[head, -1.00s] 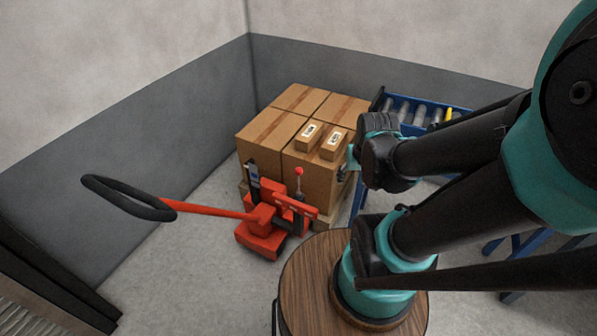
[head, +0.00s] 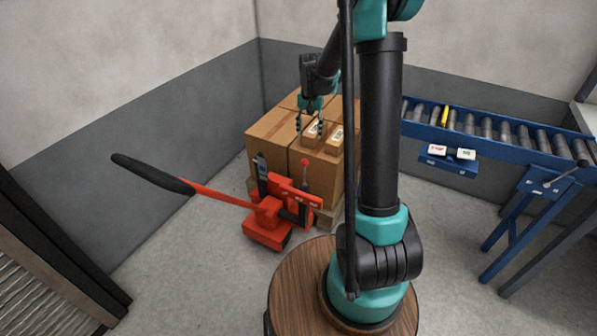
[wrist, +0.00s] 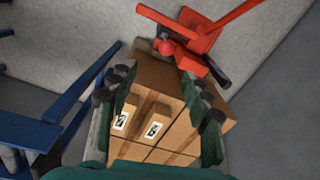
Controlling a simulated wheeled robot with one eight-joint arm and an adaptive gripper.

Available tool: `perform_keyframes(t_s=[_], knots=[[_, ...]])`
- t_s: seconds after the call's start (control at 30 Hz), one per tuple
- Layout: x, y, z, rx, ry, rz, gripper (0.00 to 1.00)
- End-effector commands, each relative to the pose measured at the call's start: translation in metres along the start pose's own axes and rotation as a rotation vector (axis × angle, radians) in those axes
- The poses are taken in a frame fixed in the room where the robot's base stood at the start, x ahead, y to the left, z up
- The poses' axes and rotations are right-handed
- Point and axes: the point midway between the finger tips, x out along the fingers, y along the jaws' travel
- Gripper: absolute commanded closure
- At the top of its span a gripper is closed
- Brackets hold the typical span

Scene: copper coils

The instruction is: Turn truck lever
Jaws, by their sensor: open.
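The red pallet truck (head: 266,217) stands on the floor in front of stacked cartons, its long handle with a black grip (head: 150,173) slanting up to the left. A short lever with a red knob (head: 305,162) stands upright on the truck's right side. In the wrist view the truck (wrist: 205,42) is at the top, with a red round knob (wrist: 165,46) left of its body. My gripper (head: 309,127) is open, pointing down over the carton stack near the small boxes, apart from the lever. Its fingers (wrist: 156,78) frame the cartons in the wrist view.
Brown cartons (head: 272,128) on a pallet carry two small labelled boxes (head: 334,139). A blue roller conveyor (head: 500,137) with a small button panel (head: 449,160) stands at the right. Floor left of the truck is clear. My arm hides part of the cartons' right side.

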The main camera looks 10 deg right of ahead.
Motion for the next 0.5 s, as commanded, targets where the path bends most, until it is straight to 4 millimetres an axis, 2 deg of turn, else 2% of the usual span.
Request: perform_keyframes(t_s=[0.1, 0.33, 0.5], knots=[[0.008, -0.009, -0.012, 0.021, -0.017, 0.009, 0.51], [0.021, -0.011, -0.016, 0.032, -0.024, 0.013, 0.51], [0.048, -0.011, -0.015, 0.031, -0.023, 0.013, 0.51]])
